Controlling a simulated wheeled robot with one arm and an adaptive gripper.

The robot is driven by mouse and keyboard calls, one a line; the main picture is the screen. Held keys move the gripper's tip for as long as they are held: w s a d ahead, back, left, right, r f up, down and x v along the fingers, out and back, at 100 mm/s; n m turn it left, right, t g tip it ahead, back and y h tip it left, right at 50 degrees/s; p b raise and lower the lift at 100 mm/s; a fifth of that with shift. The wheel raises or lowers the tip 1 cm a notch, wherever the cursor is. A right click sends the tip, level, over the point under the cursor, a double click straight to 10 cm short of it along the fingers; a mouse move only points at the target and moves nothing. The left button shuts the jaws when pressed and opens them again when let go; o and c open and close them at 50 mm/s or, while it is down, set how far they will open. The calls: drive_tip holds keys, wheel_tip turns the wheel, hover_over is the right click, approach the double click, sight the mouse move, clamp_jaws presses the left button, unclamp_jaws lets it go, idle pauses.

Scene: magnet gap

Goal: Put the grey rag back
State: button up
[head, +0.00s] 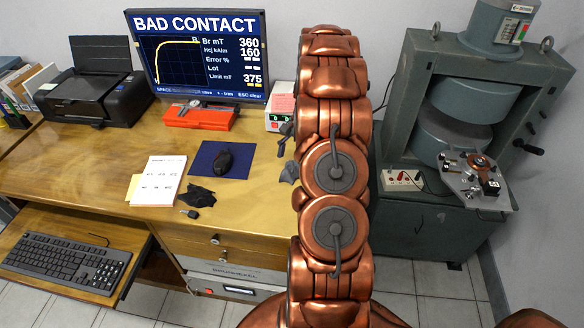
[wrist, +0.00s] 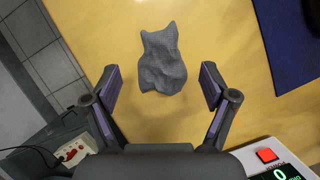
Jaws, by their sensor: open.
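The grey rag (wrist: 163,60) lies crumpled on the wooden desk in the wrist view. In the head view the grey rag (head: 288,172) shows at the desk's right end, partly hidden by my arm. My gripper (wrist: 159,72) is open in the wrist view, with one finger to each side of the rag and nothing between the pads touching it. Its height above the desk is hard to tell. In the head view my arm mostly hides the gripper.
A blue mat (head: 220,160) with a mouse, a dark cloth (head: 197,195) and a paper pad (head: 158,180) lie left on the desk. A box with a red button (wrist: 267,155) is close to my gripper. The magnet press (head: 455,125) stands right.

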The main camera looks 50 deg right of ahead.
drive_tip(key=b+v, duration=0.1)
drive_tip(key=v, duration=0.7)
drive_tip(key=shift+r, duration=0.35)
drive_tip(key=s+a+r+n+h, duration=0.1)
drive_tip(key=s+a+r+n, duration=0.15)
drive_tip(key=a, duration=0.55)
drive_tip(key=s+a+r+n+g, duration=0.1)
drive_tip(key=a+r+n, duration=0.2)
drive_tip(key=a, duration=0.5)
drive_tip(key=s+a+r+n+h, duration=0.1)
drive_tip(key=s+a+r+n, duration=0.15)
drive_tip(key=a, duration=0.55)
drive_tip(key=s+a+f+n+h, duration=0.1)
drive_tip(key=s+a+n, duration=0.2)
drive_tip(key=s+a, duration=0.3)
drive_tip(key=s+a+f+n+h, duration=0.1)
drive_tip(key=s+a+n, duration=0.3)
drive_tip(key=s, duration=0.8)
drive_tip(key=a, duration=0.2)
drive_tip(key=shift+s+a+n, duration=0.3)
drive_tip(key=shift+s+a, duration=0.05)
